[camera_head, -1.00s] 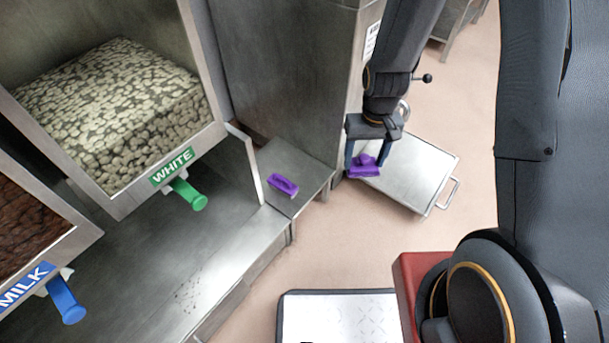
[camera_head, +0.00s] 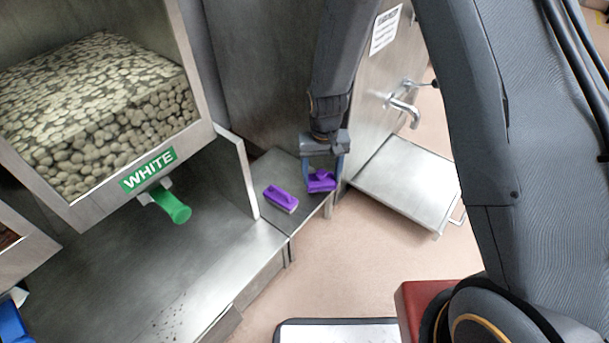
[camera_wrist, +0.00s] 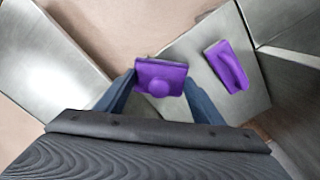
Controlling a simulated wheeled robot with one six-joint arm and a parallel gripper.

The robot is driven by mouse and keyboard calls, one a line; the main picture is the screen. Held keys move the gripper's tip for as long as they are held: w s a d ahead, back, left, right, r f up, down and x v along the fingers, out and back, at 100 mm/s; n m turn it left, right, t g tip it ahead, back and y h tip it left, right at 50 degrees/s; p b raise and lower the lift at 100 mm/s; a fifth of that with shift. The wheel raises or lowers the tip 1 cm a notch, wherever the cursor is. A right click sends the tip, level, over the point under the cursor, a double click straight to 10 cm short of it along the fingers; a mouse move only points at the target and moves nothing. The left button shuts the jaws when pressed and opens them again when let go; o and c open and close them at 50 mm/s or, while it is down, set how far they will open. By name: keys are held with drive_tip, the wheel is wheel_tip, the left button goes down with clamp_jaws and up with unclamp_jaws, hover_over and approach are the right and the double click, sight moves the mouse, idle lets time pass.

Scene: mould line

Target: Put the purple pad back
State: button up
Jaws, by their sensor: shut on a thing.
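My gripper (camera_head: 321,180) is shut on a purple pad (camera_head: 321,184) with a knob on it. In the wrist view the pad (camera_wrist: 160,76) sits between the two blue-grey fingers. It hangs over or just above the right part of a small steel shelf (camera_head: 268,167); I cannot tell whether it touches. A second purple piece (camera_head: 281,199), with a long handle, lies on the shelf to the left, apart from my gripper. It also shows at the right in the wrist view (camera_wrist: 227,66).
A bin labelled WHITE (camera_head: 150,170) with a green handle (camera_head: 170,205) stands at the left above a steel counter (camera_head: 165,270). An upright steel plate (camera_head: 238,170) borders the shelf. A tap (camera_head: 402,108) and low steel platform (camera_head: 410,185) are at the right.

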drive_tip(key=w+a+b, duration=0.1)
drive_tip(key=w+a, duration=0.1)
drive_tip(key=w+a+b, duration=0.1)
drive_tip(key=w+a, duration=0.1)
drive_tip(key=shift+a+f, duration=0.1)
drive_tip(key=shift+a, duration=0.3)
drive_tip(key=shift+f+b, duration=1.2)
drive_tip(key=shift+f, duration=0.5)
drive_tip(key=shift+f, duration=0.1)
drive_tip(key=o, duration=1)
drive_tip(key=shift+o, duration=0.2)
drive_tip(key=s+a+r+n+p, duration=0.15)
drive_tip(key=s+r, duration=0.35)
drive_tip(key=r, duration=0.6)
drive_tip(key=s+a+r+n+p, duration=0.15)
drive_tip(key=s+r, duration=0.35)
drive_tip(key=r, duration=0.6)
drive_tip(key=s+d+r+n, duration=0.1)
drive_tip(key=s+r, duration=0.4)
drive_tip(key=s, duration=0.6)
drive_tip(key=s+r+n+y, duration=0.1)
drive_tip(key=s+r, duration=0.5)
drive_tip(key=s, duration=0.5)
drive_tip(key=shift+s+d+n+y+p, duration=0.3)
drive_tip(key=shift+s+d+p, duration=0.05)
drive_tip(key=shift+s, duration=0.05)
